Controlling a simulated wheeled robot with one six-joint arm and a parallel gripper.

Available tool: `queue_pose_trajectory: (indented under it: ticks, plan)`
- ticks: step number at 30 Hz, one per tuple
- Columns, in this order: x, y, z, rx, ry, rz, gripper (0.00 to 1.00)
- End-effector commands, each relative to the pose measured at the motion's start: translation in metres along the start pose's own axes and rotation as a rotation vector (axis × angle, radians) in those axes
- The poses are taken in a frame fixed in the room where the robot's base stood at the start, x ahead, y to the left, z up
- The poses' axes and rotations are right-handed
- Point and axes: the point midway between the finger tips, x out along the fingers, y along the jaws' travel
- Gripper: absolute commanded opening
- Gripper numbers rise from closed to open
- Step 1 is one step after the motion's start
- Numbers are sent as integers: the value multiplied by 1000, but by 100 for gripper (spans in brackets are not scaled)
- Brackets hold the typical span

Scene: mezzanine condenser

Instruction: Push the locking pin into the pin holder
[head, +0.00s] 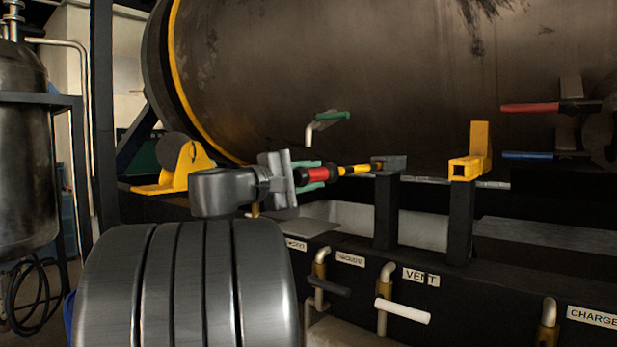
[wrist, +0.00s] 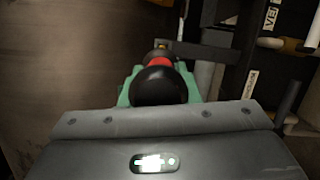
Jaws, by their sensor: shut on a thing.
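The locking pin (head: 334,172) has a red and black handle and a thin yellow and black shaft. It lies roughly level, pointing right in the head view. My gripper (head: 313,175) is shut on its handle, with green fingers on either side. The pin's tip meets a dark grey block (head: 389,162) on a black post, which looks like the pin holder; how deep the tip sits cannot be told. In the wrist view the pin's round black end (wrist: 160,87) and red band fill the space between my gripper's green fingers (wrist: 159,82), hiding most of the shaft.
A yellow bracket (head: 470,164) with a square opening stands on a second post to the right. The large dark tank (head: 370,80) is close behind. Valve handles, including a white one (head: 403,311), a red one (head: 530,107) and a blue one (head: 540,155), stick out nearby.

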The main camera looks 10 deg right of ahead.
Motion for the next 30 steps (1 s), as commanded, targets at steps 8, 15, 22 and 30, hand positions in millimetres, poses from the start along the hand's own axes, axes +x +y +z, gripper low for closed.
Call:
queue_pose_trajectory:
  ticks: [8, 15, 22, 30]
  plan:
    - [0, 1, 0, 2, 0, 2, 0]
    - [0, 1, 0, 1, 0, 2, 0]
    - [8, 2, -2, 1, 0, 2, 0]
    - [23, 2, -6, 1, -1, 2, 0]
